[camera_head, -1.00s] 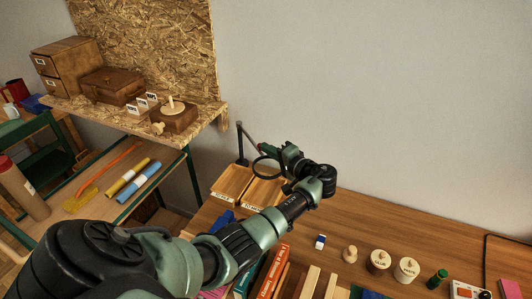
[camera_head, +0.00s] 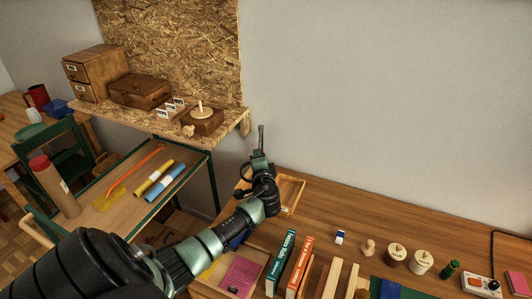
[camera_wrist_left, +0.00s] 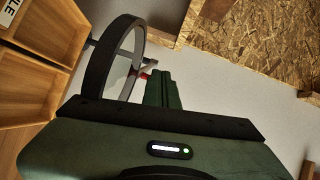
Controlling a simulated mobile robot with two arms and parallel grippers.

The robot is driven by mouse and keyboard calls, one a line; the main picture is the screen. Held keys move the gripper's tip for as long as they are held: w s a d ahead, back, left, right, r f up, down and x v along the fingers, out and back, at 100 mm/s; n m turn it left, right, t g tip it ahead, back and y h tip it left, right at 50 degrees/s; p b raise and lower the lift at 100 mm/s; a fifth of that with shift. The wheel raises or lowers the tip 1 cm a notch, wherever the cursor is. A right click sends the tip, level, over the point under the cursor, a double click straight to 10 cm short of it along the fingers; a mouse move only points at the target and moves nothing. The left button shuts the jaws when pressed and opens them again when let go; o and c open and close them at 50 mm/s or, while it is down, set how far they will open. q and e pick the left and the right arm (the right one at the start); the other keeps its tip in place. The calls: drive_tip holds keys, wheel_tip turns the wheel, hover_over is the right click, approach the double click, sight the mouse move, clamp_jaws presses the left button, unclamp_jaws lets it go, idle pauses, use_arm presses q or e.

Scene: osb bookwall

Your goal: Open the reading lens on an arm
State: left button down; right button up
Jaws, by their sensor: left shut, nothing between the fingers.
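The reading lens shows in the left wrist view as a dark round rim (camera_wrist_left: 96,68) seen at a steep angle, just left of my fingers. In the head view a thin upright part of its arm (camera_head: 262,132) appears to stick up behind my gripper; the rim is hidden there. My left gripper (camera_head: 260,158) is over the back left of the desk, beside the lens. Its green fingers (camera_wrist_left: 163,90) are shut and empty in the wrist view. I cannot tell whether they touch the rim. My right gripper is not in view.
Wooden trays (camera_head: 291,192) lie behind my left arm on the desk. An OSB shelf (camera_head: 150,122) with wooden boxes stands at the left. Upright books (camera_head: 281,262), a glue pot (camera_head: 396,256) and a paste pot (camera_head: 421,262) stand toward the front and right.

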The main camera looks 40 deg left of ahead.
use_arm(q)
drive_tip(key=shift+s+a+r, duration=0.1)
drive_tip(key=shift+s+a, duration=0.15)
drive_tip(key=shift+a, duration=0.15)
drive_tip(key=shift+s+a, duration=0.2)
drive_tip(key=shift+a, duration=0.05)
drive_tip(key=shift+s+a, duration=0.2)
drive_tip(key=shift+a, duration=0.1)
drive_tip(key=shift+s+a+r, duration=0.1)
drive_tip(key=shift+s+a, duration=0.1)
drive_tip(key=shift+a, duration=0.1)
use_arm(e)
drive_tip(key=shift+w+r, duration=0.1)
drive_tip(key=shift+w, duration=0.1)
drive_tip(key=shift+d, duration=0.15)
